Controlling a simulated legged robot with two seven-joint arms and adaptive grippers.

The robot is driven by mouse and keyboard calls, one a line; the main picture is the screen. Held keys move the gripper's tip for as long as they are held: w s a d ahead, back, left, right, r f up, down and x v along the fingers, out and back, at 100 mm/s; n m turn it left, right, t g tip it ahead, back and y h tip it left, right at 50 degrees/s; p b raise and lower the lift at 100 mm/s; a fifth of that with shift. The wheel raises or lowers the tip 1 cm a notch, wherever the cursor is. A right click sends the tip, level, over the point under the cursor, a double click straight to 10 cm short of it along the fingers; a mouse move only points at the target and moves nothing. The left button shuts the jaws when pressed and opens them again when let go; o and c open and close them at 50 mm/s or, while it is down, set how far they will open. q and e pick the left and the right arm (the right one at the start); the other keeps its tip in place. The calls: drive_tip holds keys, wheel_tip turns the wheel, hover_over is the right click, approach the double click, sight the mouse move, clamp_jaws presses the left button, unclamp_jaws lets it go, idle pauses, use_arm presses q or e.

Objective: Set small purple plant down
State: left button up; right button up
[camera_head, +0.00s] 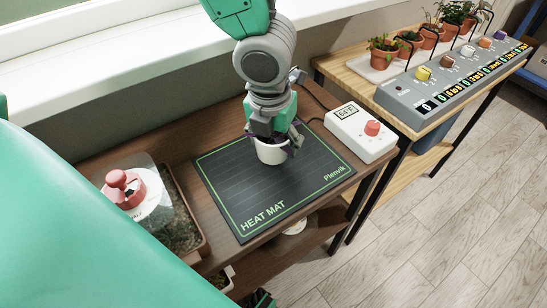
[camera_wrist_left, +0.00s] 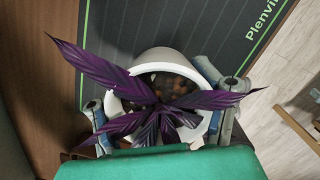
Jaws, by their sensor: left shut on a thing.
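The small purple plant (camera_wrist_left: 150,105) has long dark purple leaves and grows in a round white pot (camera_head: 271,152). My left gripper (camera_head: 274,140) is shut on the white pot, with one finger on each side of it. The pot is over the middle of the black heat mat (camera_head: 233,207); I cannot tell whether its base touches the mat. In the left wrist view the pot (camera_wrist_left: 165,60) sits between the fingers, and the leaves hide part of its rim. My right gripper is not in view.
A white controller with a red knob (camera_head: 361,131) stands right of the mat. A clear-lidded tray with a red knob (camera_head: 124,188) is at the left. A second table holds potted plants (camera_head: 384,53) and a grey dial panel (camera_head: 446,81). The mat around the pot is clear.

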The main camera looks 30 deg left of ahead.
sight(271, 141)
use_arm(q)
drive_tip(key=f+b, duration=0.1)
drive_tip(key=f, duration=0.2)
drive_tip(key=shift+d+f+b, duration=0.35)
drive_tip(key=shift+b, duration=0.05)
drive_tip(key=shift+a+r, duration=0.1)
drive_tip(key=shift+a, duration=0.3)
drive_tip(key=o, duration=1.5)
drive_tip(key=shift+a, duration=0.25)
drive_tip(key=shift+d, duration=0.3)
drive_tip(key=shift+d+r, duration=0.15)
drive_tip(key=shift+r, duration=0.05)
drive_tip(key=r+p, duration=0.2)
drive_tip(key=r, duration=0.1)
drive_tip(key=s+r+p, duration=0.1)
drive_tip(key=r+p, duration=0.1)
drive_tip(key=r, duration=0.2)
drive_tip(key=r+p, duration=0.2)
drive_tip(key=r, duration=0.1)
drive_tip(key=shift+s+a+r, duration=0.15)
drive_tip(key=shift+a+r, duration=0.1)
drive_tip(key=shift+s+d+r+p, duration=0.1)
drive_tip(key=shift+d+r+p, duration=0.15)
drive_tip(key=shift+r, duration=0.2)
